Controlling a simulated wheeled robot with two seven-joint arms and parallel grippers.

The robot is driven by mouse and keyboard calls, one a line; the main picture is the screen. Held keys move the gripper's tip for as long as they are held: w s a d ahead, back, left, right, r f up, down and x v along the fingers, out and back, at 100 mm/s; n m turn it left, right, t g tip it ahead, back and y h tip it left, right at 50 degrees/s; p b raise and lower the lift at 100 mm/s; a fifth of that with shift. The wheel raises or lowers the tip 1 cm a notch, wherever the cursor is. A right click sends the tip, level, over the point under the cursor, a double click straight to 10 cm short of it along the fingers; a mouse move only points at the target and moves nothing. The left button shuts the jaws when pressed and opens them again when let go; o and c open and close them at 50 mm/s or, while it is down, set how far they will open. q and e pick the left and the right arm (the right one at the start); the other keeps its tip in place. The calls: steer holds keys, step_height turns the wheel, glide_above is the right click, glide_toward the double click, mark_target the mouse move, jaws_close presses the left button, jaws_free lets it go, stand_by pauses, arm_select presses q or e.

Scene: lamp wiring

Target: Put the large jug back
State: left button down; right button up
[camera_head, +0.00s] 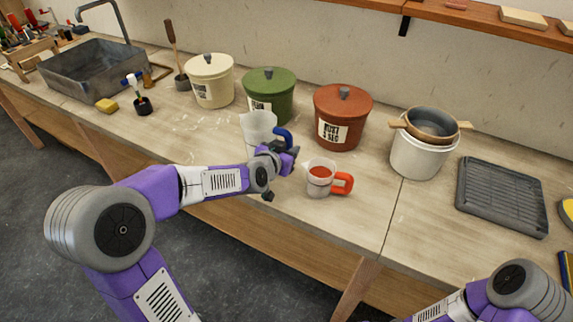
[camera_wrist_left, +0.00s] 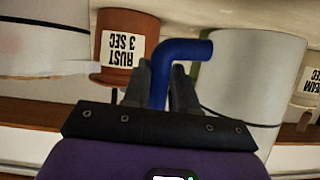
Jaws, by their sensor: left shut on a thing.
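The large jug is a pale translucent jug (camera_head: 257,132) with a blue handle (camera_head: 283,136), in front of the green bucket. My left gripper (camera_head: 286,153) is shut on the blue handle. In the left wrist view the blue handle (camera_wrist_left: 182,52) stands between the two fingers (camera_wrist_left: 165,88), with the pale jug body (camera_wrist_left: 245,85) beside it. The wrist picture is upside down. The jug looks upright; my gripper and forearm hide its lower part, so I cannot tell whether it touches the bench. My right arm shows at the lower right of the head view, its gripper outside the picture.
A smaller jug (camera_head: 319,178) with red contents and an orange-red handle stands just right of my left gripper. Cream (camera_head: 210,82), green (camera_head: 270,92) and rust (camera_head: 341,118) lidded buckets line the back. A white bucket (camera_head: 418,157) and grey tray (camera_head: 503,197) stand right.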

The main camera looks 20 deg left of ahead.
arm_select(q)
step_height(320, 180, down, 4)
steer(key=shift+f+b, duration=0.2)
steer(key=shift+b, duration=0.6)
steer(key=shift+r, duration=0.1)
steer(key=c, duration=0.9)
jaws_free()
steer(key=p+v, duration=0.2)
steer(key=v, duration=1)
